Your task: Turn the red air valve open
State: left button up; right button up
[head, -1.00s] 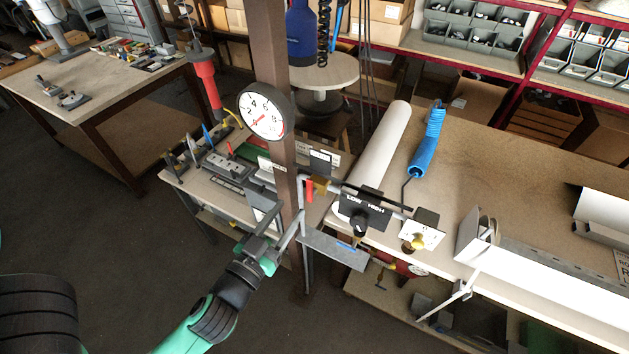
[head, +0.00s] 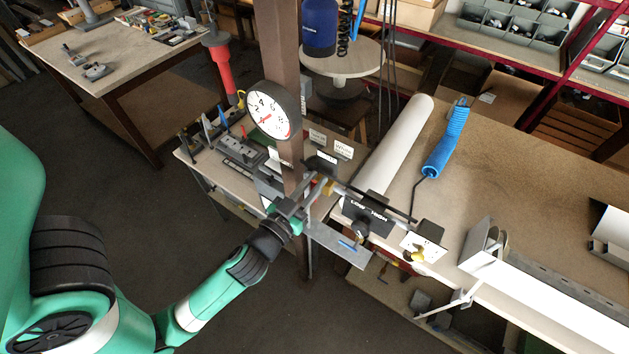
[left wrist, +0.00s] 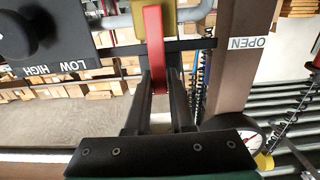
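The red valve lever (left wrist: 155,42) hangs from a brass body (left wrist: 128,30) on a grey pipe in the left wrist view. Its free end lies between the two dark fingers of my left gripper (left wrist: 158,78), which look open with slim gaps beside the lever. In the head view my left gripper (head: 304,202) is at the brown post, just below the brass valve body (head: 328,187), and hides most of the lever. An OPEN label (left wrist: 247,43) is on the post, right of the lever in the wrist view. My right gripper is not in view.
A round gauge (head: 268,110) is on the brown post (head: 281,60) above the valve. A black LOW/HIGH panel (head: 367,212) with a knob is close to the right. A blue coiled hose (head: 447,143) and a white roll (head: 400,140) lie on the bench. A grey tray (head: 338,245) sits below the valve.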

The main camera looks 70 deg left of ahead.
pick_arm(q)
grip_shut()
dwell(1.1)
